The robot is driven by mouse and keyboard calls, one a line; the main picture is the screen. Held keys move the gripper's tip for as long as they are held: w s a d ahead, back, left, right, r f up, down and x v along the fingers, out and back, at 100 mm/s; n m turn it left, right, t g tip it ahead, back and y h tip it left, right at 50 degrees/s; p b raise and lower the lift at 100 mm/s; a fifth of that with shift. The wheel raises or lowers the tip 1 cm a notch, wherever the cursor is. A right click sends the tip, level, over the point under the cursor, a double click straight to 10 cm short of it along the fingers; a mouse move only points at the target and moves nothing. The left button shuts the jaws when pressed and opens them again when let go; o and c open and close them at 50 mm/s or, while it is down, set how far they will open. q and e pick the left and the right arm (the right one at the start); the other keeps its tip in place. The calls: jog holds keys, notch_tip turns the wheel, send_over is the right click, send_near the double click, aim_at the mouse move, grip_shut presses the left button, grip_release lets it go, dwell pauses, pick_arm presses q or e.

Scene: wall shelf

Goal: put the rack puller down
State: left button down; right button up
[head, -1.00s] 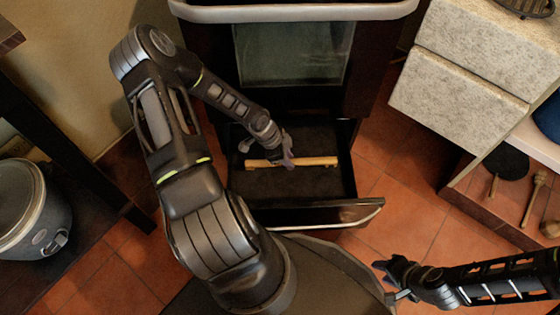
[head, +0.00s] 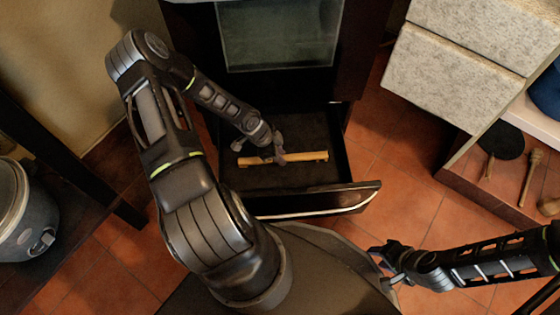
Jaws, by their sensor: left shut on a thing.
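The rack puller (head: 310,156) is a light wooden bar. It lies crosswise over the dark floor of an open drawer (head: 307,201) below the oven. My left gripper (head: 277,157) reaches down into the drawer and is shut on the bar around its middle. Whether the bar touches the drawer floor is hard to tell. My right gripper (head: 380,256) is at the lower right, away from the drawer, and looks empty. Its fingers are too small and dark to show whether they are open.
The oven (head: 280,38) with its glass door stands behind the drawer. A stone-fronted cabinet (head: 450,78) with an open shelf holding wooden utensils (head: 531,178) is on the right. A rice cooker (head: 22,215) is at the left. Tiled floor (head: 400,200) is clear right of the drawer.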

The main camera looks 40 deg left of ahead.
pick_arm(q)
jog(key=shift+f+b, duration=0.95)
jog(key=shift+f, duration=0.9)
jog(key=shift+f, duration=0.15)
jog(key=c, duration=1.2)
grip_release()
jog(key=p+v, duration=0.6)
jog(key=v, duration=0.6)
jog(key=shift+p, duration=0.35)
